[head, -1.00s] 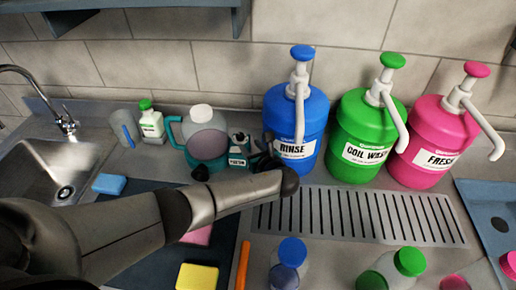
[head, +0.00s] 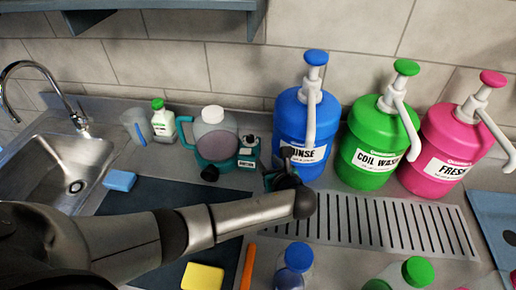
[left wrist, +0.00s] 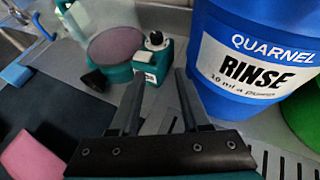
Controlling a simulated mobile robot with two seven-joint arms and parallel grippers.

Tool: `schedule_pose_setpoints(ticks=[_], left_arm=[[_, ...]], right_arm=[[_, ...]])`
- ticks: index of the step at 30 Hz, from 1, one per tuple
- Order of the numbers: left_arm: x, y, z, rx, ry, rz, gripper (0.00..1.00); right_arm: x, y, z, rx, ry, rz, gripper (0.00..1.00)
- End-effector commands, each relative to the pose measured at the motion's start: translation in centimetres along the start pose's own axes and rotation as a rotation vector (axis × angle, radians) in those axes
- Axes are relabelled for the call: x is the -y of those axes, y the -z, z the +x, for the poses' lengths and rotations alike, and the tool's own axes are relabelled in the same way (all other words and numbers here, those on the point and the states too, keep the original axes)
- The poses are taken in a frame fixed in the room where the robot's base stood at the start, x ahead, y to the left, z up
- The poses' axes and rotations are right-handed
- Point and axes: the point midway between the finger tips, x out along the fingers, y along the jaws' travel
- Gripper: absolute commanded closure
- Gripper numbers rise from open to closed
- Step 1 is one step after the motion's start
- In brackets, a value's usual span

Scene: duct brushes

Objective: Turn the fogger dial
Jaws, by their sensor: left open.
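The fogger (head: 216,141) stands by the back wall, with a pale tank, a teal base and a black nozzle. Its teal dial box (head: 247,152) is at its right side, with a white label and a black dial (left wrist: 154,39) on top. My left gripper (head: 279,170) is right of and in front of the dial box, beside the blue RINSE bottle. In the left wrist view its two fingers (left wrist: 160,76) are apart with nothing between them, and the dial box is just beyond their tips. The gripper's fingers are partly hidden in the head view. My right gripper is not in view.
The blue RINSE bottle (head: 300,112) stands close on the gripper's right; green (head: 369,132) and pink (head: 447,134) pump bottles follow. A drain grate (head: 385,222) lies in front. A small green-capped bottle (head: 163,124) and a sink (head: 60,170) are left. A yellow sponge (head: 202,277) lies in front.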

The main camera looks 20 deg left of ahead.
Motion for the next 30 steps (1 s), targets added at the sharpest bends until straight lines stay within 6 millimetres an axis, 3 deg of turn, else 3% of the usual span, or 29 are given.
schedule_pose_setpoints(ticks=[1,5,13,23,30], left_arm=[[-0.4,1.5,0.4,-0.030,0.024,0.005,0.53],[-1.2,2.6,0.8,-0.075,0.105,0.030,0.53],[-4.0,0.8,1.2,-0.024,0.254,0.090,0.53],[-5.8,-2.0,1.0,0.065,0.312,0.142,0.53],[-4.9,-2.1,3.5,0.065,0.310,0.142,0.53]], right_arm=[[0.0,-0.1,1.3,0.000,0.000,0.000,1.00],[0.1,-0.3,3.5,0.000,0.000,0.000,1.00],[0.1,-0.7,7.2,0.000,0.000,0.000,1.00],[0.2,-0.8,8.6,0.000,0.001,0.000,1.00],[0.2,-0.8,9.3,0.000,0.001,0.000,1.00]])
